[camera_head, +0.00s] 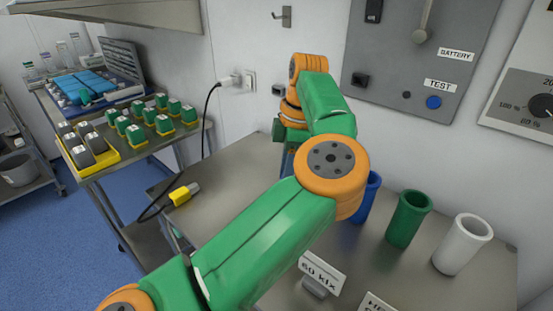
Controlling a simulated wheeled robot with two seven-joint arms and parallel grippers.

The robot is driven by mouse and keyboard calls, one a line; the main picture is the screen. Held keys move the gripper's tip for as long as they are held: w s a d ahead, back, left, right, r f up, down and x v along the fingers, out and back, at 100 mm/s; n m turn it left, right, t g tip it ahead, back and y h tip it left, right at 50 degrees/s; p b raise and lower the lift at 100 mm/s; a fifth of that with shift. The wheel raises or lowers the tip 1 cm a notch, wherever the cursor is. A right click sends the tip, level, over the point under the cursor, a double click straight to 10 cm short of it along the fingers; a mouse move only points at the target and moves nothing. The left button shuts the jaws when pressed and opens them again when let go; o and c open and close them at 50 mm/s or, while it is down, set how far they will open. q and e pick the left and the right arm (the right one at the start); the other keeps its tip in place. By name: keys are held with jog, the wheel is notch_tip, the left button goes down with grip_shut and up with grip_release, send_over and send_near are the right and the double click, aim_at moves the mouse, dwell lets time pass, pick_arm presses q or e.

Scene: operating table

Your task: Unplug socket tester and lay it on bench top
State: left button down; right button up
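I cannot tell for certain which thing is the socket tester. A white plug (229,81) with a black cable sits in the white wall outlet (249,80). A small dark fitting (278,89) is on the wall to its right. A yellow block with a pale end (184,194) lies at the left edge of the bench top (236,187), by the cable. My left arm reaches from the lower left across the bench, with its wrist near the wall. Its gripper is hidden behind the arm, so its fingers cannot be read. My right gripper is out of view.
Blue (367,197), green (408,218) and white (462,244) cups stand on the right of the bench. A label stand (321,273) is at the front. A wall panel (420,50) is above. A side cart (150,152) holds yellow trays.

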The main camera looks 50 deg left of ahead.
pick_arm(q)
notch_tip(320, 180, down, 7)
jog(key=b, duration=0.6)
jog(key=shift+a, duration=0.1)
jog(key=shift+c, duration=2.3)
grip_release()
jog(key=r, duration=0.2)
jog(key=r+p, duration=0.1)
jog(key=r, duration=0.1)
jog(key=r+p, duration=0.1)
jog(key=r, duration=0.2)
jog(key=shift+w+d+r, duration=0.1)
jog(key=shift+w+d, duration=0.25)
